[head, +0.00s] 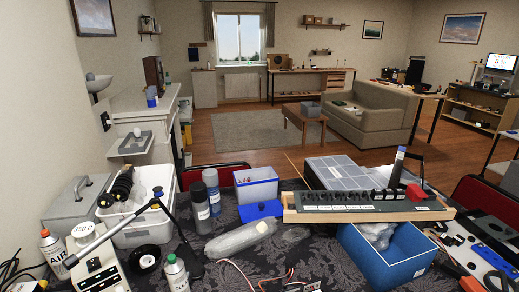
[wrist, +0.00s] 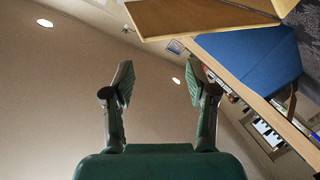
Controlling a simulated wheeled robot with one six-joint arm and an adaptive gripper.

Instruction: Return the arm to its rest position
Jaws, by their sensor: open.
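My gripper (wrist: 157,84) shows in the wrist view, green with two dark ribbed finger pads. The fingers stand well apart, and nothing is between them. Beyond them are a plain beige surface and small bright lights. A wooden edge (wrist: 190,18) and a blue surface (wrist: 255,58) lie above and to the right of the fingers, apart from them as far as I can see. My arm and gripper cannot be made out in the head view.
A cluttered table fills the head view's front. Open floor (head: 225,153) lies beyond, before a sofa (head: 372,112).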

